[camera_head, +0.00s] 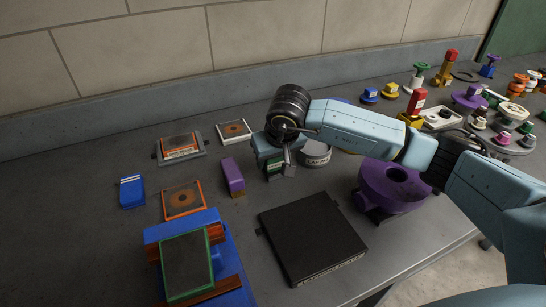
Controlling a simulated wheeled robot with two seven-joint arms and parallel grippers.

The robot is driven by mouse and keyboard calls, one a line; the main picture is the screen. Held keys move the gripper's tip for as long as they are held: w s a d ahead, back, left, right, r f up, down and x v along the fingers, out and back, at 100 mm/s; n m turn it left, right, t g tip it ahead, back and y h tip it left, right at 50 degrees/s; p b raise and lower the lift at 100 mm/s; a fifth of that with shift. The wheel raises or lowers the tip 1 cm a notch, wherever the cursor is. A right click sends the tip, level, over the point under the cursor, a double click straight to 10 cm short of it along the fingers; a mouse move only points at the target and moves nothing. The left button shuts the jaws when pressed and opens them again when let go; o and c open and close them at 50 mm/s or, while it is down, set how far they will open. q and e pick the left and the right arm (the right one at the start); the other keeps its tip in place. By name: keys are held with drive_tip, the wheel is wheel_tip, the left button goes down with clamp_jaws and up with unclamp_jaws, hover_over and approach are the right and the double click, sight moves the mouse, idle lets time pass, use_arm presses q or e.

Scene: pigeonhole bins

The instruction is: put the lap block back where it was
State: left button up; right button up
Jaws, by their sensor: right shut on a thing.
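My right gripper (282,163) points down near the middle of the table, its fingers partly hidden by its own wrist. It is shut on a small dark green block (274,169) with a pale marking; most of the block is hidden. I cannot read a name on it, nor tell if it touches the table. A purple block (232,174) with a brown base stands to its left, and a blue block (131,191) lies farther left. A round grey tin (315,154) with a partly readable label starting "LAP PA" is just right of the gripper. My left gripper is not in view.
Framed plates, white (234,131), orange (184,200) and grey (180,147), lie left. A blue stand (236,272) holds a green-framed plate. A black flat box (312,237) and a purple ring-shaped holder (394,186) are in front. Small coloured parts crowd the back right.

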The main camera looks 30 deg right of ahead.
drive_tip(key=o, duration=1)
drive_tip(key=shift+c, duration=0.2)
drive_tip(key=shift+o, duration=0.4)
drive_tip(key=o, duration=0.5)
drive_tip(key=shift+f, duration=0.1)
